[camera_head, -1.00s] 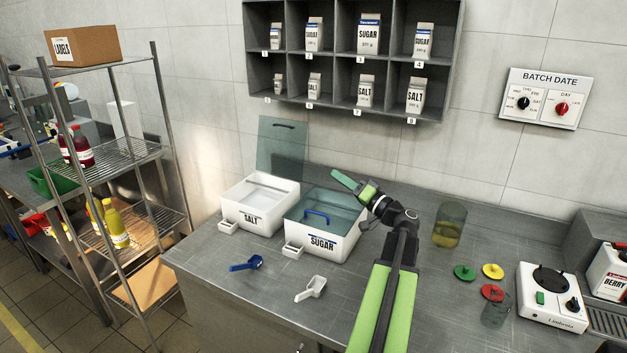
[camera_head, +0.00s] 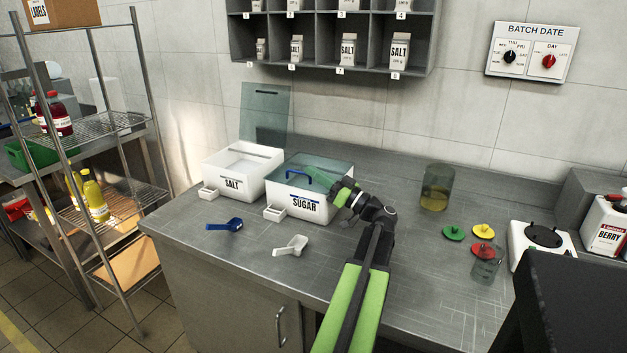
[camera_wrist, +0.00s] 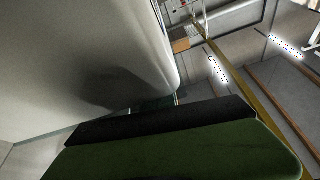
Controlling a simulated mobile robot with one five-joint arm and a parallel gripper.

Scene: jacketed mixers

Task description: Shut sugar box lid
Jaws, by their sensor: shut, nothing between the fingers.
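The sugar box (camera_head: 309,207) is a white box with a SUGAR label on its front, standing on the grey counter. Its see-through teal lid (camera_head: 318,162) with a blue handle (camera_head: 297,179) lies over the top and looks down; a small gap cannot be ruled out. My gripper (camera_head: 322,181) is shut and empty, with its green fingers low over the right part of the lid, close to or touching it. In the wrist view a green finger fills the bottom, beside a large pale surface I cannot identify.
The salt box (camera_head: 233,183) stands left of the sugar box, its lid (camera_head: 266,112) raised. A blue scoop (camera_head: 224,225) and a white scoop (camera_head: 291,246) lie in front. A clear jar (camera_head: 437,187) and coloured discs (camera_head: 483,231) are at right. Shelves of cartons hang above.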

